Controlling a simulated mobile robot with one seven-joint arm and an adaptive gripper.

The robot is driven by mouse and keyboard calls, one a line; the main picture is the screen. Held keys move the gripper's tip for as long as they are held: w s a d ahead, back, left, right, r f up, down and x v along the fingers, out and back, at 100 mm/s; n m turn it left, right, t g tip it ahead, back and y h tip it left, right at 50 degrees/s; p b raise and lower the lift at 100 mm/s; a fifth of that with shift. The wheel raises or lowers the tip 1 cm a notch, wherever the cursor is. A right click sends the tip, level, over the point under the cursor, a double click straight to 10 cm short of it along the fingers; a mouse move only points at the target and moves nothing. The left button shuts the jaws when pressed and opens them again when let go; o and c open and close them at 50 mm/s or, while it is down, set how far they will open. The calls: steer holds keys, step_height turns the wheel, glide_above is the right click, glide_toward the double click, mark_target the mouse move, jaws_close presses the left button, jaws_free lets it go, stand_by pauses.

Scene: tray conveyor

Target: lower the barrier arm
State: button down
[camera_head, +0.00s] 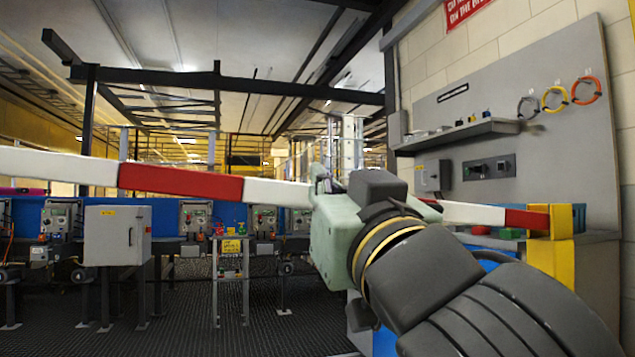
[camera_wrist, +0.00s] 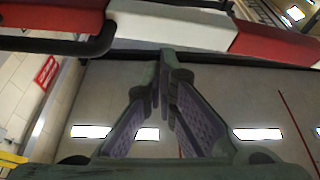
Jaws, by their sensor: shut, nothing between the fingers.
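The barrier arm (camera_head: 180,181), banded red and white, spans the head view from the left edge to a yellow post (camera_head: 563,285) at the right. It looks roughly level, dipping slightly rightward in the picture. My gripper (camera_head: 322,178) is in front of its middle and hides part of it. In the wrist view my gripper (camera_wrist: 164,62) is shut and empty, its fingertips meeting just below the barrier arm (camera_wrist: 185,30), which crosses the top. I cannot tell whether the fingers touch the arm.
A grey panel with a shelf (camera_head: 460,134) and coloured cable rings (camera_head: 555,99) stands at right. A grey cabinet (camera_head: 117,236) and a row of machines (camera_head: 195,218) stand beyond the barrier at left.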

steer(key=v, duration=0.6)
steer(key=shift+s+d+y, duration=0.2)
steer(key=shift+s+y, duration=0.1)
steer(key=shift+s, duration=0.05)
steer(key=shift+f, duration=0.1)
